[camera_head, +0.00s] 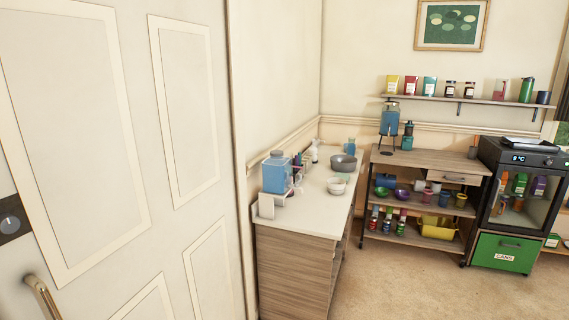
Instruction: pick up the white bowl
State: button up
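A small white bowl (337,186) sits upright on the pale top of the wooden counter (299,222), near its right edge. A larger grey bowl (343,162) stands just behind it on the same counter. The white bowl looks unobstructed from here. My gripper is not in view, and no part of my arm can be made out.
A white panelled door (190,130) with a handle fills the left side. A blue dispenser (276,173) stands at the counter's near left. A wooden shelf cart (425,161) and a glass-door fridge (515,185) stand right. Carpeted floor (400,285) is open in front.

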aim_at(335, 186)
jog(key=i+l+u, duration=0.1)
jog(key=i, duration=0.4)
jog(key=i+l+u, duration=0.1)
jog(key=i, duration=0.45)
jog(key=i+l, duration=0.2)
jog(key=i, duration=0.3)
jog(key=i+l+u, duration=0.15)
jog(key=i, duration=0.35)
jog(key=i+l+u, duration=0.1)
jog(key=i+l, duration=0.2)
jog(key=i, duration=0.2)
